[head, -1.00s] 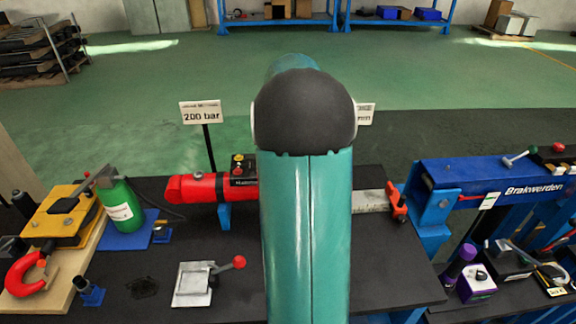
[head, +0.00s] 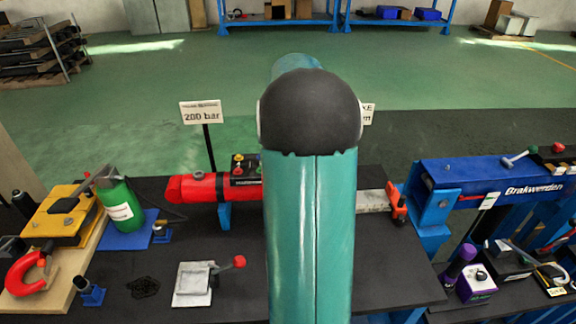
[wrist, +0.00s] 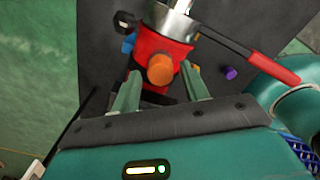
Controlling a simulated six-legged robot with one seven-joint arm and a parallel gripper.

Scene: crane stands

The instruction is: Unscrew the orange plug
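The orange plug (wrist: 160,70) is a short round knob on the end of a red cylinder body (wrist: 150,45) in the wrist view. My gripper (wrist: 161,76) is open, with one green finger on each side of the plug. A gap shows between the plug and each finger, and I cannot tell how deep the plug sits between them. In the head view the red cylinder (head: 190,188) lies on the dark bench, partly behind my arm. The plug and my gripper are hidden there.
A red lever (wrist: 245,48) reaches right in the wrist view. In the head view, a green bottle (head: 122,205) and red hook (head: 24,272) are left, a grey block with a red-knobbed lever (head: 192,285) is in front, and a blue beam (head: 490,180) is right. A "200 bar" sign (head: 201,113) stands behind.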

